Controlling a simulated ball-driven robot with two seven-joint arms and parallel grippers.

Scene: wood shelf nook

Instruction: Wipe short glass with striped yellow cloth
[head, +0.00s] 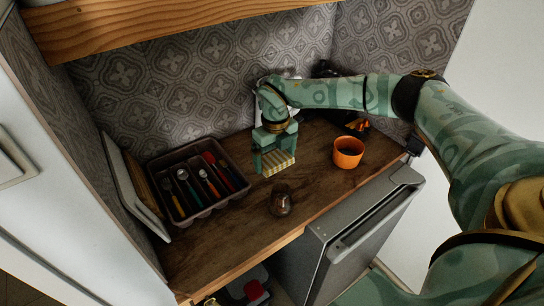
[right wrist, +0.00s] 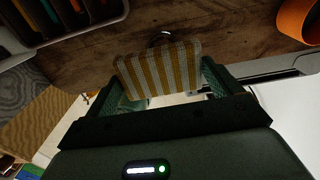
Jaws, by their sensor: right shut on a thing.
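The striped yellow and white cloth (head: 279,162) is held between the fingers of my right gripper (head: 275,154), above the wooden counter. In the right wrist view the cloth (right wrist: 160,70) spans the gap between both fingers, with its stripes facing the camera. The short glass (head: 281,201) is small and dark-looking, and stands on the counter near the front edge. It is in front of the cloth and apart from it in the head view. My left gripper is out of view.
A cutlery tray (head: 154,170) with several utensils sits left of the gripper, beside leaning boards (head: 131,190). An orange cup (head: 348,153) stands to the right. A wooden shelf (head: 170,22) hangs above. The counter around the glass is clear; a grey appliance (head: 350,235) is below.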

